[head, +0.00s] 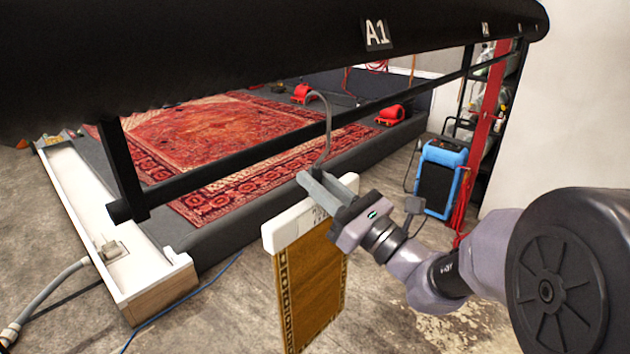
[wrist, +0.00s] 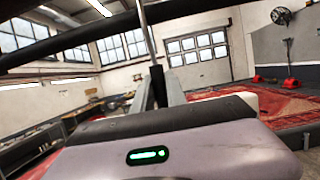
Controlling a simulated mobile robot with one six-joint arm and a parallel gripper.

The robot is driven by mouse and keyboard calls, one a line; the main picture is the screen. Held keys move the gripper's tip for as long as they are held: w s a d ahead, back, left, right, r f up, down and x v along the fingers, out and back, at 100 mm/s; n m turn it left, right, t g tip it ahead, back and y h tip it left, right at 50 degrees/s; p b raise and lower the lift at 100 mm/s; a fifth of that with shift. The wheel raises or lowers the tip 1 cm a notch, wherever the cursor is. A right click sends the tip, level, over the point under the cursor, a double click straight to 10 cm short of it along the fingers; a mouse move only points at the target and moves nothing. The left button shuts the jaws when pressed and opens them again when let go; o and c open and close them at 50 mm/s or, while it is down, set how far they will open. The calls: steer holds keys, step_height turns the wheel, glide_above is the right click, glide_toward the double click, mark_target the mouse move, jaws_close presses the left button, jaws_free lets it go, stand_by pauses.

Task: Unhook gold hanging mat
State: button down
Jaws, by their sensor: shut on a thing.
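The gold hanging mat (head: 308,285) has a dark patterned border and hangs upright from a white hanger bar (head: 287,228). A thin grey hook (head: 329,125) rises from the hanger and curls over at its top. My gripper (head: 325,188) is shut on the hanger just above the white bar, at the foot of the hook. In the wrist view the hook's stem (wrist: 146,32) stands up between my fingers (wrist: 157,92). The hook crosses in front of the lower black rail (head: 255,155); its curl shows above that rail. I cannot tell whether they touch. The mat is hidden in the wrist view.
A thick black beam (head: 200,60) marked A1 runs across the top. A white trough (head: 110,235) is at left. A blue machine (head: 440,178) and red post (head: 485,130) stand at right.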

steer(key=s+d+b, duration=0.5)
steer(key=s+d, duration=0.4)
steer(key=d, duration=0.2)
steer(key=shift+d+b, duration=0.3)
steer(key=shift+b, duration=0.05)
stand_by(0.4)
